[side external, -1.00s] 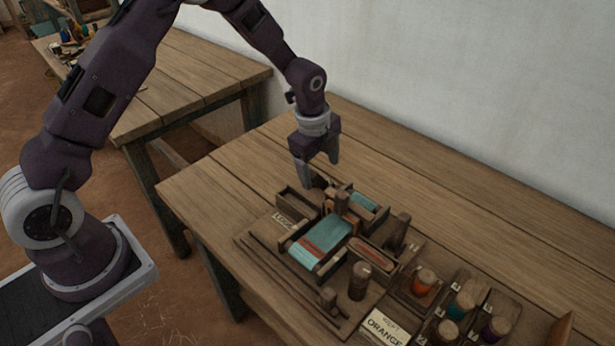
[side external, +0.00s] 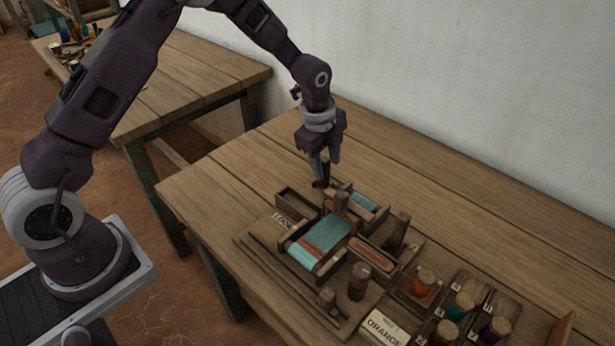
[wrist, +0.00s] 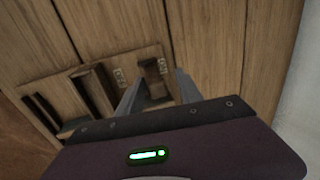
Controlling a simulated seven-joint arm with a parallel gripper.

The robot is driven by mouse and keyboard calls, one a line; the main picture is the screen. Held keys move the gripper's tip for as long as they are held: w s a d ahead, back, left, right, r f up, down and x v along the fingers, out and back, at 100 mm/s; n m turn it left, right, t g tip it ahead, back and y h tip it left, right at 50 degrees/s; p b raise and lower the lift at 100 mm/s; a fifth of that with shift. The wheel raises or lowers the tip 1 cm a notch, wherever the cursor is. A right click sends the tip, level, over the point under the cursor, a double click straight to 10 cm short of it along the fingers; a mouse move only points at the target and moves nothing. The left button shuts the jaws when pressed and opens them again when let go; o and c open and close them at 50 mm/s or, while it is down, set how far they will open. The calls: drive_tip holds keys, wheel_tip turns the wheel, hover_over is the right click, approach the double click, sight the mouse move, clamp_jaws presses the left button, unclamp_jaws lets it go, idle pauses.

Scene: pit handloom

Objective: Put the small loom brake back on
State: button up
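My gripper (side external: 326,176) points down above the back edge of the small loom board. Its fingers are close together on a small dark wooden piece (side external: 321,183), which looks like the loom brake. The piece hangs at the fingertips, just behind the small loom (side external: 322,242) with its teal and red cloth. In the wrist view a brown wooden piece (wrist: 154,72) shows between the two fingers. The exact contact is small and dark there. A post stands at the loom's back end, near the held piece.
An open wooden box (side external: 298,197) lies left of the gripper, by a small label. Upright pegs, a shuttle-like piece (side external: 372,253) and several coloured spools (side external: 424,284) stand to the right. An ORANGE card (side external: 387,327) lies in front. The table behind the board is clear up to the wall.

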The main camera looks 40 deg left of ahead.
drive_tip(key=shift+o, duration=0.8)
drive_tip(key=shift+w+v, duration=0.2)
drive_tip(key=shift+v, duration=0.9)
drive_tip(key=shift+w+v, duration=0.2)
drive_tip(key=shift+v, duration=0.95)
drive_tip(key=shift+w+v, duration=0.2)
drive_tip(key=shift+v, duration=0.9)
drive_tip(key=s+a+r+n+t, duration=0.15)
drive_tip(key=s+r+n, duration=0.65)
drive_tip(key=s+r, duration=0.8)
drive_tip(key=s+r+n+t, duration=0.1)
drive_tip(key=s+n, duration=0.9)
drive_tip(key=s, duration=0.7)
drive_tip(key=shift+s+d+r+t, duration=0.15)
drive_tip(key=shift+s+r+t, duration=0.05)
drive_tip(key=shift+s+t, duration=0.15)
